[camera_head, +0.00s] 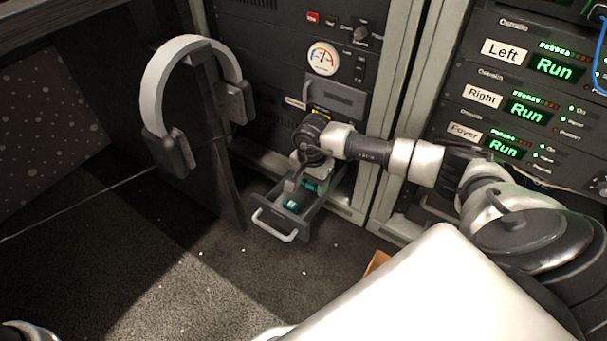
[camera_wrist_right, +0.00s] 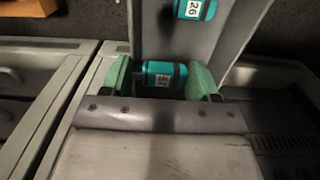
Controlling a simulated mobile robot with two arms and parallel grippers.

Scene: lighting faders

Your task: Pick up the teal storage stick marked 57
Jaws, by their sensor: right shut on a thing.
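The label's number is too blurred to read surely. The stick lies across between the two green finger pads, at the drawer's inner end. A second teal stick (camera_wrist_right: 195,9), its label reading like 26, lies apart in the same open drawer (camera_head: 276,217). In the head view, the second stick (camera_head: 291,204) shows near the drawer front, and the held one (camera_head: 310,185) shows just below my right wrist.
The drawer has a pale handle (camera_head: 274,226) and juts from a grey rack (camera_head: 340,195). Headphones (camera_head: 191,62) hang on a dark stand left of it. A rack with green Run displays (camera_head: 555,68) stands right. Carpet (camera_head: 150,280) in front is mostly clear.

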